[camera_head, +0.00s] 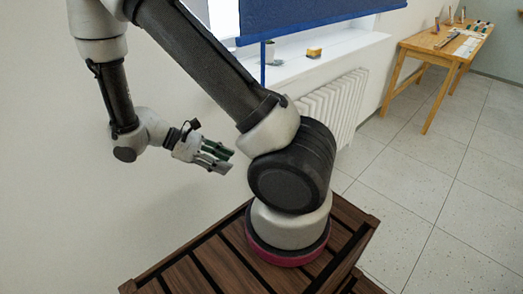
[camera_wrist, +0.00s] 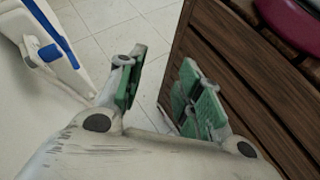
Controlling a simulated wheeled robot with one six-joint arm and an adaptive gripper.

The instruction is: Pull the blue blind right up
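The blue blind (camera_head: 310,14) hangs over the window at the top of the head view, its upper part cut off by the picture edge. Its lower edge is above the sill. A narrow blue strip (camera_head: 262,64) hangs from that edge down past the sill. My gripper (camera_head: 222,160) is at the left, lower than the blind and apart from it and the strip. In the wrist view my gripper (camera_wrist: 162,78) shows its green-padded fingers apart, with nothing between them. A blue piece (camera_wrist: 49,52) on a white object shows at upper left there; I cannot tell what it is.
A wooden table (camera_head: 440,46) with art supplies stands at the right. The tiled floor (camera_head: 430,170) between is clear.

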